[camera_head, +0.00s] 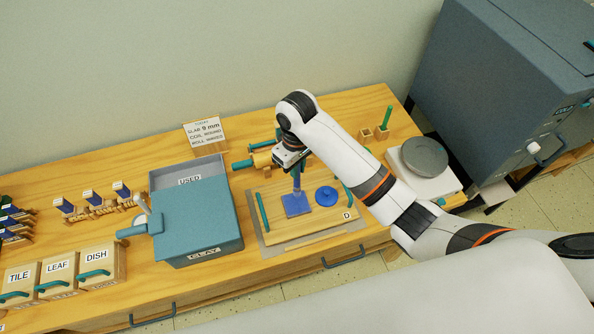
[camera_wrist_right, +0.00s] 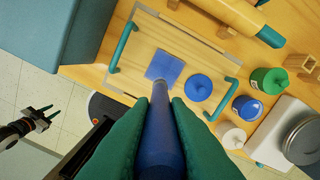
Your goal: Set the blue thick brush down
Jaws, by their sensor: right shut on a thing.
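My right gripper (camera_head: 296,168) is shut on the blue thick brush (camera_head: 297,181), which stands nearly upright over the wooden board. In the right wrist view the brush (camera_wrist_right: 162,130) runs between the green fingers (camera_wrist_right: 158,108), its far end overlapping a blue square (camera_wrist_right: 165,66). I cannot tell whether it touches. The blue square also shows in the head view (camera_head: 294,206), beside a blue disc (camera_head: 326,196). Both lie on the board (camera_head: 315,226), which is marked D and has green handles. My left gripper (camera_wrist_right: 42,117) is open and empty over the floor, at the wrist view's left edge.
A teal clay box (camera_head: 200,225) stands left of the board. A rolling pin (camera_wrist_right: 235,15) lies behind it. Green (camera_wrist_right: 270,80) and blue (camera_wrist_right: 247,107) jars and a round grey plate on a white base (camera_head: 425,157) are to the right. Labelled drawers (camera_head: 60,272) are far left.

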